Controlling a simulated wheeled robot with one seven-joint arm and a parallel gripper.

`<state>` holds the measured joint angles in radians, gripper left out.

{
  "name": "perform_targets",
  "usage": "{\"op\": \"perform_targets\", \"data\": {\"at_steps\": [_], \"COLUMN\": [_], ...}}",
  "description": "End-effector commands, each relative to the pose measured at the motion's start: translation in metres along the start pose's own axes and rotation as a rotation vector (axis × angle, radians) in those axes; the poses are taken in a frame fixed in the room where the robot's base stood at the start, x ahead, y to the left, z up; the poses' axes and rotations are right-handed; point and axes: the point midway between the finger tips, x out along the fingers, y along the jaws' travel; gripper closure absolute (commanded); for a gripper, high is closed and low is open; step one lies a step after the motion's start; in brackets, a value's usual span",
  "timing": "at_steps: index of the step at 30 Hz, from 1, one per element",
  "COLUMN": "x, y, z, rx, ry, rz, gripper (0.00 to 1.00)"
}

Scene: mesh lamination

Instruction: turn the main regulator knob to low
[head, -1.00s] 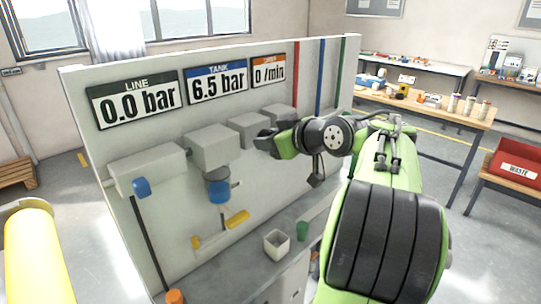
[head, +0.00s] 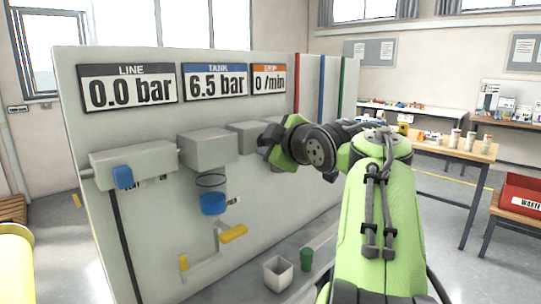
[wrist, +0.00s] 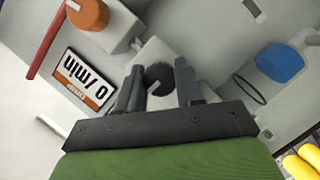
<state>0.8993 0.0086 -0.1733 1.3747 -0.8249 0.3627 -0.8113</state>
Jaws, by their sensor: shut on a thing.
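A dark round knob (wrist: 159,76) with a pale pointer mark sits on the front of a grey box (wrist: 183,52) in the wrist view. My gripper (wrist: 158,88) has one finger on each side of this knob and is shut on it. The pointer mark slants toward the lower left in that view. In the head view my gripper (head: 268,148) is at the panel below the drip display and hides the knob. The line display (head: 130,88) reads 0.0 bar, the tank display (head: 214,81) reads 6.5 bar and the drip display (head: 269,79) reads 0 /min.
A blue knob (head: 122,177), a blue bowl (head: 213,204) and a yellow handle (head: 233,234) stand out from the panel at left. An orange knob (wrist: 88,14) is near my gripper.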

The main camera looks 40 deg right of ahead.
Motion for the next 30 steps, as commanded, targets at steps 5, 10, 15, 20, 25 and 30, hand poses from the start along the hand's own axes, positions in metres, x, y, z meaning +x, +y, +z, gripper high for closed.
{"op": "perform_targets", "data": {"at_steps": [5,10,15,20,25,30], "x": [0.0013,0.0011,0.001,0.001,0.0007,0.0004], "y": [-0.003,-0.0022,-0.002,-0.002,-0.0012,-0.0007], "z": [0.0028,0.0025,0.0025,0.0024,0.0015,0.0009], "rx": [-0.029,-0.037,-0.037,-0.037,-0.038,-0.038], "ry": [-0.005,-0.006,-0.006,-0.006,-0.004,-0.002], "rz": [0.004,0.008,0.008,0.008,0.011,0.012], "gripper": [0.94,0.94,0.94,0.57,0.38,0.38]}}
